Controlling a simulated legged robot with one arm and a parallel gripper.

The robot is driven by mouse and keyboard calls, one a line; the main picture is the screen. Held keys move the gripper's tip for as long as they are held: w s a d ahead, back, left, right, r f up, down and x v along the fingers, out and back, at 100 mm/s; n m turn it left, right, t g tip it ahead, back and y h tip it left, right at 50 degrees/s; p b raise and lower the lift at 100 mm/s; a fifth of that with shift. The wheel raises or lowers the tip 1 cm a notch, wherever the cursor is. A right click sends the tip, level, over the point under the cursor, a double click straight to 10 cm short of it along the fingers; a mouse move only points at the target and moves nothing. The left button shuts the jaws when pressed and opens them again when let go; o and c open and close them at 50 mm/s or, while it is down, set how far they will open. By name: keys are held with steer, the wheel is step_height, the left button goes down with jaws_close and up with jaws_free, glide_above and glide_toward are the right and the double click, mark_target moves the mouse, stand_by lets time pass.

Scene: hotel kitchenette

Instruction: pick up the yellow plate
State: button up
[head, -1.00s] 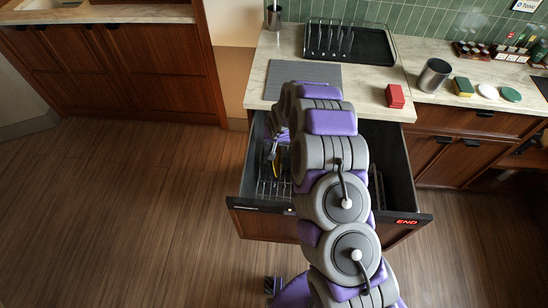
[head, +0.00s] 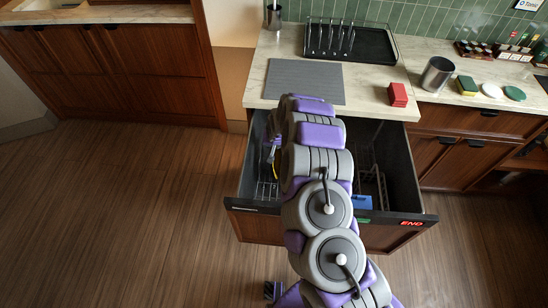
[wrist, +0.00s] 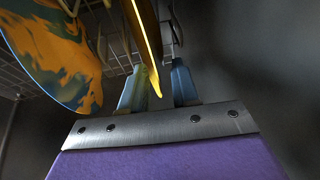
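The yellow plate (wrist: 151,50) stands nearly edge-on in the wrist view, with a bright yellow rim. Its lower edge lies between the two blue fingertips of my gripper (wrist: 160,88). The fingers are apart; the rim is near the left finger and a gap shows on its right. In the head view, only a thin yellow sliver of the plate (head: 275,170) shows at the left of the open drawer. My gripper (head: 271,152) is beside it, mostly hidden by my arm.
An orange and blue plate (wrist: 55,55) stands left of the yellow one, near a wire rack (wrist: 105,30). The drawer (head: 404,180) holds a blue item (head: 362,202) at right. On the counter are a grey mat (head: 306,82), red block (head: 397,95) and metal cup (head: 437,74).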

jaws_close()
stand_by(1.1)
